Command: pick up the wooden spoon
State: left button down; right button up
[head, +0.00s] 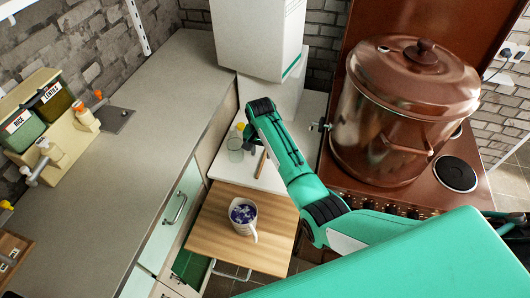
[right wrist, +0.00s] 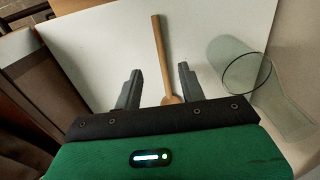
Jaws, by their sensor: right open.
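The wooden spoon (right wrist: 163,60) lies on a white surface (right wrist: 90,45) in the right wrist view. Its handle points away from my right gripper (right wrist: 160,70), and its wider end is partly hidden by the gripper body. The two dark fingers are apart, one on each side of the spoon, with gaps to it. I cannot tell the fingers' height above it. In the head view a short piece of the spoon (head: 260,164) shows beside my right arm, which hides the rest and the fingertips. My left gripper is not in view.
A clear glass (right wrist: 247,72) stands close beside the spoon, also seen in the head view (head: 235,149). A large copper pot (head: 400,110) is on the stove to the right. The grey counter (head: 150,110) is mostly clear.

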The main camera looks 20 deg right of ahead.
aim_at(261, 166)
notch_tip(261, 166, down, 2)
jog(key=shift+w+f, duration=0.1)
jog(key=shift+w, duration=0.05)
jog(key=shift+f+p, duration=0.3)
jog(key=shift+f, duration=0.05)
jog(key=f, duration=0.3)
jog(key=shift+s+a+f+p, duration=0.15)
jog(key=shift+s+f+p, duration=0.05)
jog(key=shift+p, duration=0.15)
jog(key=shift+f, duration=0.55)
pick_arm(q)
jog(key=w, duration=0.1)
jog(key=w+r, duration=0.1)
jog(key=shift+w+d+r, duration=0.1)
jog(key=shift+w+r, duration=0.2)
pick_arm(e)
grip_shut()
